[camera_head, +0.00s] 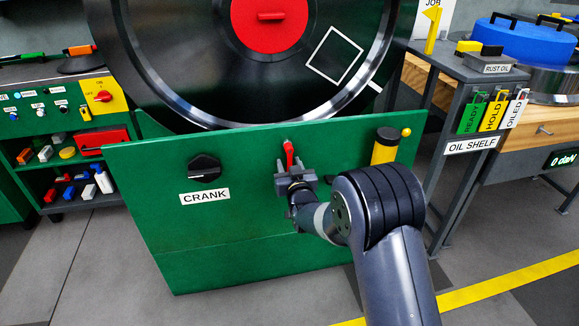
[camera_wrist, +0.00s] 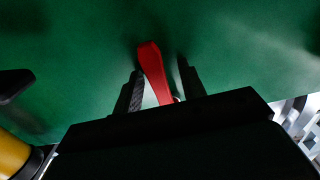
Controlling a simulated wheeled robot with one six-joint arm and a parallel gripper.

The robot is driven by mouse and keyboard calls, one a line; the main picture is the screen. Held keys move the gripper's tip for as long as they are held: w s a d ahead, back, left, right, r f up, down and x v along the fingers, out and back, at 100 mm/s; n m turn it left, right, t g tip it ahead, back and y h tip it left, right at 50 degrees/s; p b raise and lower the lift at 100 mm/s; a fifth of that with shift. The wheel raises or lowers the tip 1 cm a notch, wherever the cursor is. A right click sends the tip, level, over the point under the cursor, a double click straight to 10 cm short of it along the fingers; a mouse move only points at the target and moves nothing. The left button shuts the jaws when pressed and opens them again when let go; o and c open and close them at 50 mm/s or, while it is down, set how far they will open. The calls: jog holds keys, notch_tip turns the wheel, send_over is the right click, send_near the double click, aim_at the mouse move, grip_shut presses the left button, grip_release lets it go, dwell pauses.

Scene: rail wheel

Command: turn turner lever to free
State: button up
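The red turner lever (camera_head: 289,153) stands on the green front panel, near upright with a slight tilt, between the crank and a yellow cylinder. My gripper (camera_head: 294,178) is at the panel, at the lever's lower part. In the wrist view, the red lever (camera_wrist: 155,72) lies between the two dark fingers of my gripper (camera_wrist: 162,85). The fingers are apart, with a gap to the lever on the right; the left finger is close to it, and contact cannot be told. The lever's lower end is hidden by the gripper. No label for the lever shows.
The black crank knob (camera_head: 204,167) is left of the lever. The yellow cylinder (camera_head: 385,146) with a black top stands to the right. The large wheel (camera_head: 200,60) rises behind the panel. The oil shelf (camera_head: 470,146) is at the right.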

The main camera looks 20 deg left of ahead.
jog(key=shift+c, duration=0.6)
grip_shut()
